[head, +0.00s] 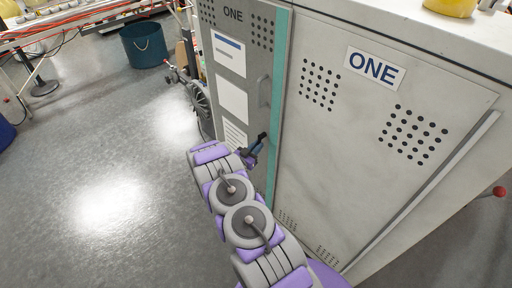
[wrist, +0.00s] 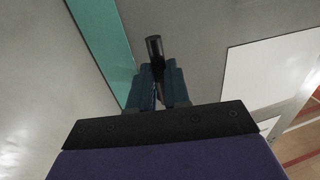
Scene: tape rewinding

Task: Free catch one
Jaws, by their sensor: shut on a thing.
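A grey cabinet (head: 345,135) marked ONE fills the right of the head view. Its front door (head: 235,75) also reads ONE and has a teal strip (head: 280,70) along its right edge. My gripper (head: 256,147) is at the lower part of this door, by the teal strip. In the wrist view, my gripper's blue fingers (wrist: 161,80) are closed around a short dark lever (wrist: 154,48) standing out between them. I take this lever for the catch. The fingers hide its lower part and mount.
A raised grey handle (head: 264,92) sits on the door above my gripper. Black wheeled equipment (head: 197,95) stands left of the cabinet, and a dark teal bucket (head: 145,45) is behind. A red knob (head: 499,191) sticks out at right. The floor (head: 105,170) at left is clear.

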